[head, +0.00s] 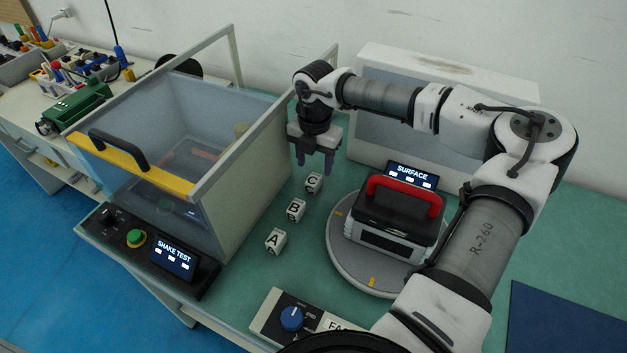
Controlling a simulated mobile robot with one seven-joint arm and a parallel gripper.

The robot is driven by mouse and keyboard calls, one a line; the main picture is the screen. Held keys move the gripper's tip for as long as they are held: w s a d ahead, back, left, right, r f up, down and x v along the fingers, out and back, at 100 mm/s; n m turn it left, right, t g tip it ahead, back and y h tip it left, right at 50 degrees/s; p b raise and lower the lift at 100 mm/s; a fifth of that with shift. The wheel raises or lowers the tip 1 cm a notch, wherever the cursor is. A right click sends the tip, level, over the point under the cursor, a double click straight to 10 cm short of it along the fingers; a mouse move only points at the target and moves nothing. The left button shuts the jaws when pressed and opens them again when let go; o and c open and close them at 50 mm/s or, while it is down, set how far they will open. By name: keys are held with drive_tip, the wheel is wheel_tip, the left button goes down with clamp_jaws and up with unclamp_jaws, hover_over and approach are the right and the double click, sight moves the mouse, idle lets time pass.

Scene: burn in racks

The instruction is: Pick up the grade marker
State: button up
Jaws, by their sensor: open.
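Three small white cube markers lettered in black stand in a row on the green bench top. Marker A (276,241) is nearest, marker B (296,210) is in the middle, and marker C (314,183) is farthest. Which of them is the grade marker is not shown. My gripper (315,170) points down with its fingers apart, above and close to marker C. Nothing shows between the fingers. Whether the fingertips are level with marker C or behind it I cannot tell.
A clear-walled shake test box (225,185) with a yellow front bar stands left of the markers. A round grey turntable (345,268) bearing a black case with a red handle (405,195) is on the right. A blue-knob control box (291,318) is in front.

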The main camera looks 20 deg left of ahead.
sight(315, 176)
drive_tip(key=shift+s+d+f+p, duration=0.1)
drive_tip(key=shift+f+p, duration=1.05)
drive_tip(key=shift+f, duration=1.45)
drive_tip(key=c, duration=1)
drive_tip(key=shift+r, duration=0.1)
drive_tip(key=shift+c, duration=0.2)
wheel_tip(315, 176, up, 20)
drive_tip(key=b, duration=0.4)
